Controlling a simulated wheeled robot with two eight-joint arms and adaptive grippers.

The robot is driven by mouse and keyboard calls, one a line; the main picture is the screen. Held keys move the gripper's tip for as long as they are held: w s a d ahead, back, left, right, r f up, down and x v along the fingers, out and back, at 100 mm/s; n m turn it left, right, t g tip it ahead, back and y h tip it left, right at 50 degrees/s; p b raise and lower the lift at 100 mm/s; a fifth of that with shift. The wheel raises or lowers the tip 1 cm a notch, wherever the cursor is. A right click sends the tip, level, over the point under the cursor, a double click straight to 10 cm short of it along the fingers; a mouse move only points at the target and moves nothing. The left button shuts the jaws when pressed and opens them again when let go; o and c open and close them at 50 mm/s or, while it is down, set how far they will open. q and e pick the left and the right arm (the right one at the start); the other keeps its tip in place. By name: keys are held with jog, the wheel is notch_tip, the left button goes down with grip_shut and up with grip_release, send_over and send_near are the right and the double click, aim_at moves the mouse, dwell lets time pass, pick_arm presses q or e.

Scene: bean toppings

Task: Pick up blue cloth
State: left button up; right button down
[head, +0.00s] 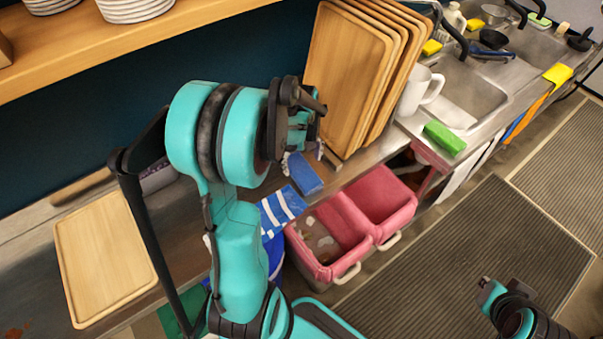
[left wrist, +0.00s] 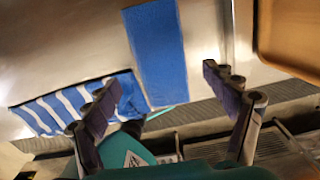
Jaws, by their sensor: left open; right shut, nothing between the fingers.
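A solid blue cloth (head: 303,173) lies on the steel counter near the wooden trays. In the left wrist view the same blue cloth (left wrist: 157,50) is a flat strip, just beyond the fingers. A blue-and-white striped cloth (head: 281,208) lies beside it and hangs over the counter edge; it also shows in the left wrist view (left wrist: 65,105). My left gripper (head: 305,150) is above the counter by the blue cloth, open and empty; its fingers (left wrist: 160,80) are spread apart, not touching the cloth. My right gripper (head: 490,290) is at the lower right, shut, away from the counter, its fingertips hard to make out.
Upright wooden trays (head: 347,75) stand close behind the blue cloth, with a white mug (head: 418,90) and green sponge (head: 444,138) to their right. A pink bin (head: 335,237) sits below the counter edge. A wooden board (head: 103,258) lies at left.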

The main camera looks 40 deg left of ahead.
aim_at(301, 170)
pick_arm(q)
notch_tip(301, 170, down, 4)
jog(key=shift+w+a+b, duration=0.1)
jog(key=shift+a+b, duration=0.05)
jog(key=shift+b, duration=0.65)
jog(key=shift+f, duration=0.45)
jog(key=shift+r, duration=0.1)
jog(key=shift+c, duration=0.8)
jog(key=c, duration=1.1)
jog(key=shift+o, duration=0.2)
